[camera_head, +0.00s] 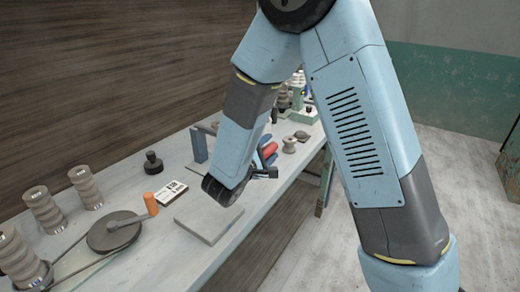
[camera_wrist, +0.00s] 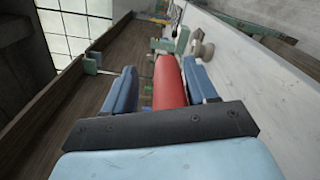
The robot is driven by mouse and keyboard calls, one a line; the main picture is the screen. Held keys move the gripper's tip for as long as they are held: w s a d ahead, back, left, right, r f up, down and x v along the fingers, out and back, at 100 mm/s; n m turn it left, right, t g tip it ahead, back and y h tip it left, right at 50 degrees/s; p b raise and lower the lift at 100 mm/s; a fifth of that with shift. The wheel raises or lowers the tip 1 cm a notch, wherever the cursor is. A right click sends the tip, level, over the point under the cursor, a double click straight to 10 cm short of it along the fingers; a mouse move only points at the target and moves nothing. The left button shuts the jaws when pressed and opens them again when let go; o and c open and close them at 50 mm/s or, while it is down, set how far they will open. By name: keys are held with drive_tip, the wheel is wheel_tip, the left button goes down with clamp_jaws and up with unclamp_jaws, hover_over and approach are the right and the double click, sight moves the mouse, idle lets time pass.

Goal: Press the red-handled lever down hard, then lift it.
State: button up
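The lever's red handle (camera_wrist: 170,82) lies lengthwise between the two blue fingers of my gripper (camera_wrist: 160,68) in the wrist view. The fingers are apart. A gap shows between the left finger and the handle, and the right finger is close beside it; I cannot tell whether it touches. In the head view a small part of the red handle (camera_head: 270,149) shows beyond my wrist, with blue finger parts of my gripper (camera_head: 267,151) around it. The rest of the lever and its pivot are mostly hidden by my arm.
A flat grey slab (camera_head: 200,222) lies on the bench near my wrist. A dark wheel (camera_head: 113,233), an orange cylinder (camera_head: 151,204), a white card (camera_head: 172,193) and a black knobbed weight (camera_head: 153,163) are to the left. A pale spool (camera_head: 289,145) stands beyond the handle. Floor is open at right.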

drive_tip(key=shift+s, duration=0.1)
drive_tip(key=v, duration=1.3)
drive_tip(key=shift+s+a, duration=0.2)
drive_tip(key=shift+a, duration=0.05)
drive_tip(key=shift+d, duration=0.1)
drive_tip(key=s+d+r+m+g+h, duration=0.1)
drive_tip(key=d+r+m+g, duration=0.2)
drive_tip(key=d, duration=0.4)
drive_tip(key=s+d+r+m+g, duration=0.1)
drive_tip(key=d+r+m+g, duration=0.1)
drive_tip(key=d+g, duration=0.4)
drive_tip(key=s+d+r+m+g+h, duration=0.1)
drive_tip(key=d+r+m+g, duration=0.15)
drive_tip(key=d, duration=0.55)
drive_tip(key=s+d+r+m+t+y, duration=0.2)
drive_tip(key=s+d+r+m+y, duration=0.4)
drive_tip(key=s+y, duration=0.5)
wheel_tip(320, 180, up, 3)
drive_tip(key=shift+d+f+m+y, duration=0.3)
drive_tip(key=shift+m+y, duration=0.2)
drive_tip(key=shift+m, duration=0.55)
